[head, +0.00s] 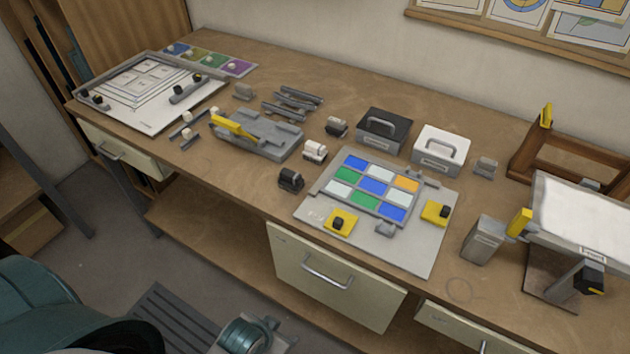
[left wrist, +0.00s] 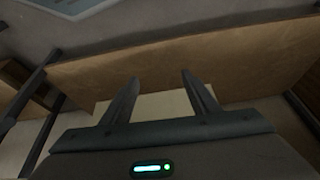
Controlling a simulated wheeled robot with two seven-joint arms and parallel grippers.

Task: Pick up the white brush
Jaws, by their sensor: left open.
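A small white block-like piece (head: 315,151), which may be the white brush, stands on the workbench (head: 240,190) between the grey clamp fixture and the coloured glass panel. I cannot make out bristles on it. My left gripper (left wrist: 160,84) shows in the left wrist view with its two dark fingers apart and nothing between them. It is well away from the white piece, with a wooden board face and a pale drawer front beyond it. In the head view, only teal and grey parts of my arm show at the bottom, below the bench front. My right gripper is not in view.
A coloured glass panel (head: 372,187) lies on a grey board. Two dark pieces (head: 291,179) (head: 337,126) stand near the white piece. Behind are a black box (head: 383,128) and a white box (head: 440,148). A grey fixture (head: 258,136) with a yellow lever stands left.

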